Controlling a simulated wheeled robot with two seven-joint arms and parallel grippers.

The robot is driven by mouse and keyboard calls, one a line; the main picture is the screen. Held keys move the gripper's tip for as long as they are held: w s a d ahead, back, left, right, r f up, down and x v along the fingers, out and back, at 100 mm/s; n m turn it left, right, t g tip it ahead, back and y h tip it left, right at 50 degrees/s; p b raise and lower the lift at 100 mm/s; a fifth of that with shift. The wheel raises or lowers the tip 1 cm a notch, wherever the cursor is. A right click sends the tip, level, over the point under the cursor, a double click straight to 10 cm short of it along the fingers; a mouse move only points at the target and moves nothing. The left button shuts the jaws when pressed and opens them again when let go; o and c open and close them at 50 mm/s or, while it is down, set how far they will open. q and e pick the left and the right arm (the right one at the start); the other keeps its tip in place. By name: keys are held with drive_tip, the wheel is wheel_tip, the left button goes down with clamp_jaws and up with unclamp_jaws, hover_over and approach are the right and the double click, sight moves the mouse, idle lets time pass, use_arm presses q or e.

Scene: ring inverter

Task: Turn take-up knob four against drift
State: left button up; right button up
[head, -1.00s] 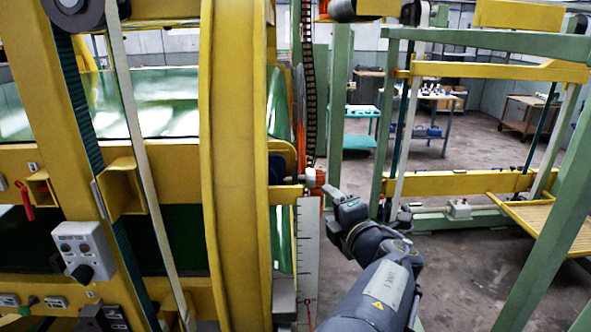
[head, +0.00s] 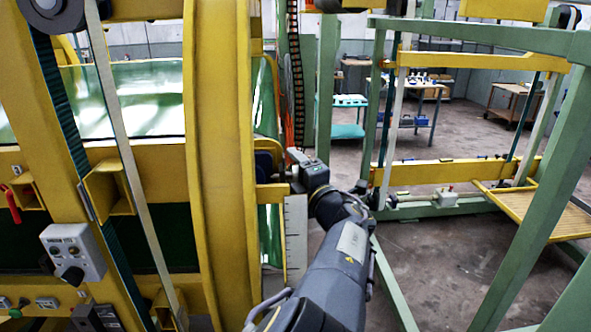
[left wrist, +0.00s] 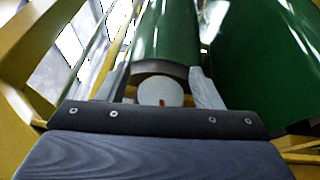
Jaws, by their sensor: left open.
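A white round knob (left wrist: 150,93) with a small red mark shows in the left wrist view, at the end of a green roller (left wrist: 165,40). My left gripper (left wrist: 160,82) is open, with one finger on each side of the knob. I cannot tell whether the fingers touch it. In the head view my left gripper (head: 298,168) is at the right side of the yellow ring frame (head: 220,170), and it hides the knob there. My right gripper is in neither view.
A white graduated scale plate (head: 295,235) hangs just below my left gripper. A grey control box (head: 72,252) is on the yellow frame at left. Green posts (head: 550,170) and a yellow slatted platform (head: 540,212) stand at right. Floor between is open.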

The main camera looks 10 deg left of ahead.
use_arm(q)
drive_tip(key=c, duration=1)
drive_tip(key=shift+f+n+t+y+b, duration=0.15)
drive_tip(key=shift+n+t+y+b, duration=0.2)
drive_tip(key=shift+t+b, duration=0.5)
drive_tip(key=shift+n+y+b, duration=0.35)
drive_tip(key=shift+y+b, duration=0.2)
drive_tip(key=shift+b, duration=0.2)
drive_tip(key=shift+s+r+n+t+y+b, duration=0.1)
drive_tip(key=shift+r+n+t+y+b, duration=0.15)
drive_tip(key=shift+n+t+y+b, duration=0.3)
drive_tip(key=shift+s+r+n+t+y+b, duration=0.15)
drive_tip(key=shift+n+t+y, duration=0.1)
drive_tip(key=shift+n+y, duration=0.25)
drive_tip(key=shift+w+r+n+t+y+b, duration=0.15)
drive_tip(key=shift+n+t+y, duration=0.1)
drive_tip(key=shift+y, duration=0.4)
drive_tip(key=shift+s, duration=0.1)
drive_tip(key=o, duration=1)
drive_tip(key=shift+r, duration=0.1)
